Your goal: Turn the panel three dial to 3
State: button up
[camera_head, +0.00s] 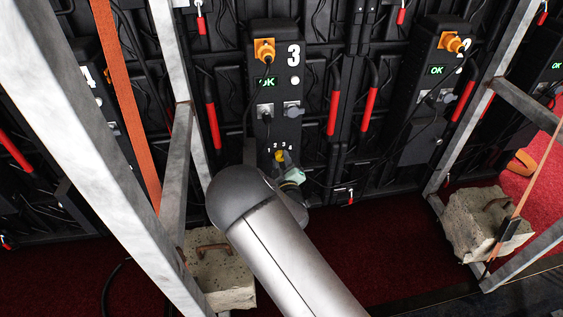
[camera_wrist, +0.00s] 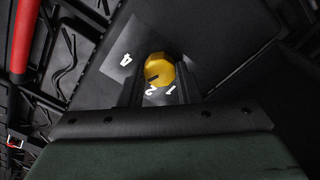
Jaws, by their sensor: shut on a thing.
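Panel three (camera_head: 262,95) is a black box with a white 3 and a green OK display, in the middle of the head view. Its yellow dial (camera_head: 279,155) sits low on it, under a small row of white numbers. My gripper (camera_head: 287,168) is at the dial, partly hidden by my arm. In the wrist view the fingers of my gripper (camera_wrist: 159,84) are shut on opposite sides of the yellow dial (camera_wrist: 162,68). A dark mark shows at the dial's lower left, near the 2. The 4, 2 and 1 are visible; the 3 is hidden there.
Red-sleeved handles (camera_head: 333,113) flank panel three. A similar panel (camera_head: 430,85) stands to the right. Metal frame posts (camera_head: 103,150) cross the left side. Concrete blocks (camera_head: 490,222) sit on the red carpet (camera_head: 390,235). An orange strap (camera_head: 128,100) hangs at left.

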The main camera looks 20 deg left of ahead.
jog(key=o, duration=1)
jog(key=shift+s, duration=0.1)
jog(key=p+v, duration=0.4)
jog(key=v, duration=1.3)
jog(key=shift+d, duration=0.15)
